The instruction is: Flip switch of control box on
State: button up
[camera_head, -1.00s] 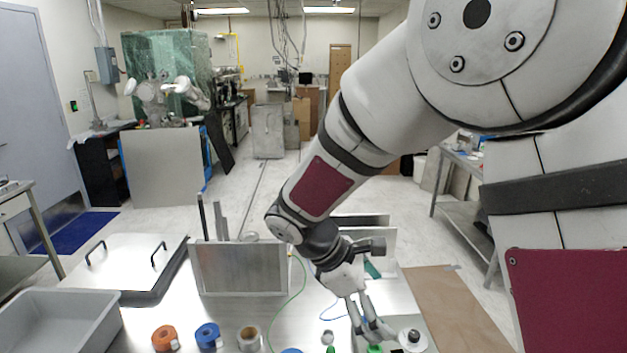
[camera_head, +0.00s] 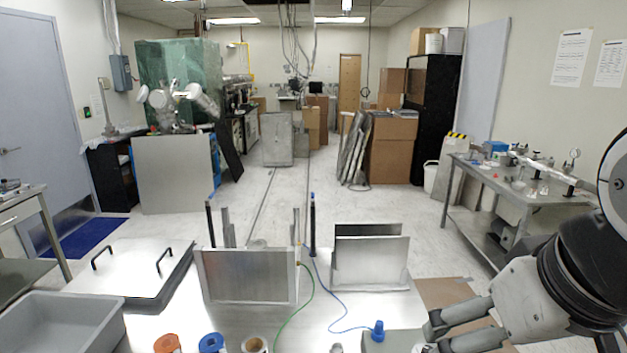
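A grey box (camera_head: 394,342), which may be the control box, shows only in part at the bottom edge of the head view. A blue cable connector (camera_head: 377,330) stands at its left end. No switch can be made out. My gripper (camera_head: 431,337) is at the lower right, just right of the grey box, with its fingers pointing left. The two fingers lie side by side with a narrow gap along their length. Their tips are partly cut off or dark, so whether they meet is unclear. I see nothing held in it.
Metal panels (camera_head: 248,276) and an upright pair of plates (camera_head: 370,262) stand on the bench. A green cable (camera_head: 302,300) and a blue cable (camera_head: 330,290) run across it. Tape rolls (camera_head: 167,343), a grey bin (camera_head: 60,325) and a handled lid (camera_head: 130,270) are at the left.

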jog(key=shift+s+m, duration=0.3)
